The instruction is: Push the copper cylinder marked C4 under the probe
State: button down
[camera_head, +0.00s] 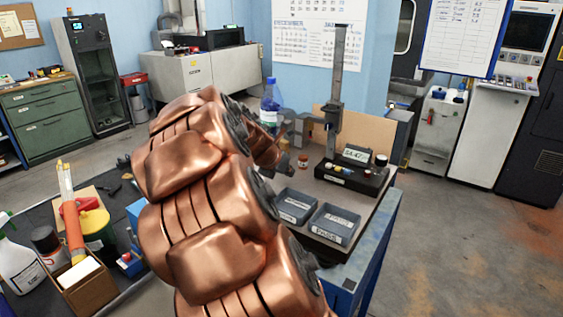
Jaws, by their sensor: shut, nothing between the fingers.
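A small copper-brown cylinder (303,160) stands on the bench top, left of the black base of the probe stand (337,90). Its marking is too small to read, so I cannot tell if it is C4. The stand's dark head (333,117) sits on an upright column; the probe tip is too small to make out. My gripper (300,127) appears as grey parts beyond my copper-coloured arm, partly hidden and apparently above and behind the cylinder. It is shut and empty. Whether it touches anything cannot be told.
Two grey labelled bins, one left (295,205) and one right (334,224), sit at the bench's near side. A display box (356,154) and dark knob (381,160) are on the stand's base. My arm hides the bench's left part.

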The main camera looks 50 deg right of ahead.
aim_at(301, 169)
jog(key=shift+w+d+f+p, duration=0.1)
jog(key=shift+d+p, duration=0.15)
jog(key=shift+d, duration=0.55)
jog(key=shift+s+d+f+p, duration=0.15)
jog(key=shift+d+p, duration=0.15)
jog(key=shift+d, duration=0.45)
jog(key=shift+w+d+f+p, duration=0.15)
jog(key=shift+d+p, duration=0.1)
jog(key=shift+d, duration=0.55)
